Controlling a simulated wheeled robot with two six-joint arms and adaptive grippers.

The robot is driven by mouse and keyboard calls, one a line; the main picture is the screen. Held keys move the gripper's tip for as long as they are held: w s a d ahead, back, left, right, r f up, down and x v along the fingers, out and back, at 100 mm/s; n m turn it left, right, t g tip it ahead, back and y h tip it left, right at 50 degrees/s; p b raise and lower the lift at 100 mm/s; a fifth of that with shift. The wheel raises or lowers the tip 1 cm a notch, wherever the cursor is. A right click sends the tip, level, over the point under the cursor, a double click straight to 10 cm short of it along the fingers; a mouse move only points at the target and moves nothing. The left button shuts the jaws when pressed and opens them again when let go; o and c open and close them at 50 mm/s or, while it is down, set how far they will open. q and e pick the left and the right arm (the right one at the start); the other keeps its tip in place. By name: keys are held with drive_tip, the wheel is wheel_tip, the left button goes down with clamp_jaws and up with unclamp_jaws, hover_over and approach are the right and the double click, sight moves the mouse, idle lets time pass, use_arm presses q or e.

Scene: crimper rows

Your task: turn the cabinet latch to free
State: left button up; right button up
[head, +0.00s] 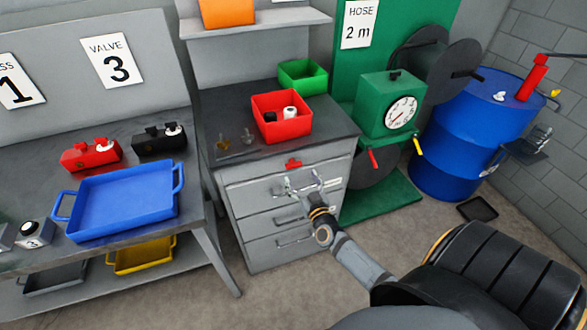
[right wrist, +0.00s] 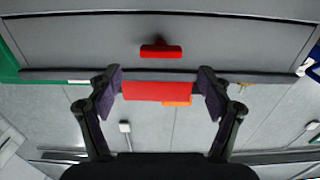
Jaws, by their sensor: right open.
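The cabinet latch (head: 293,164) is a small red piece on the front of the grey cabinet (head: 240,190), just under its worktop. In the right wrist view, which appears upside down, the latch (right wrist: 160,51) has a wide red bar lying level and a short stub. My right gripper (head: 303,183) is open and empty in front of the upper drawer, slightly below the latch in the picture. In the wrist view its two fingers (right wrist: 160,88) stand apart on either side of the latch's line, not touching it. My left gripper is out of view.
A red bin (head: 283,130) with small items and a green bin (head: 303,77) stand on the cabinet. Drawer handles protrude below the latch. A green hose stand (head: 390,105) is close on the right; a bench with a blue tray (head: 125,205) is left.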

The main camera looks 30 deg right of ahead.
sight(295, 167)
drive_tip(key=x, duration=0.5)
drive_tip(key=shift+w+a+f+b, duration=0.1)
drive_tip(key=shift+a+f+b, duration=0.05)
drive_tip(key=shift+b, duration=0.25)
drive_tip(key=shift+w, duration=0.3)
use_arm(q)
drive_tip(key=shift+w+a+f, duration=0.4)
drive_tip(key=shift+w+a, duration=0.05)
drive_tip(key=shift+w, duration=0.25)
use_arm(e)
drive_tip(key=shift+c, duration=0.2)
drive_tip(key=c, duration=1.1)
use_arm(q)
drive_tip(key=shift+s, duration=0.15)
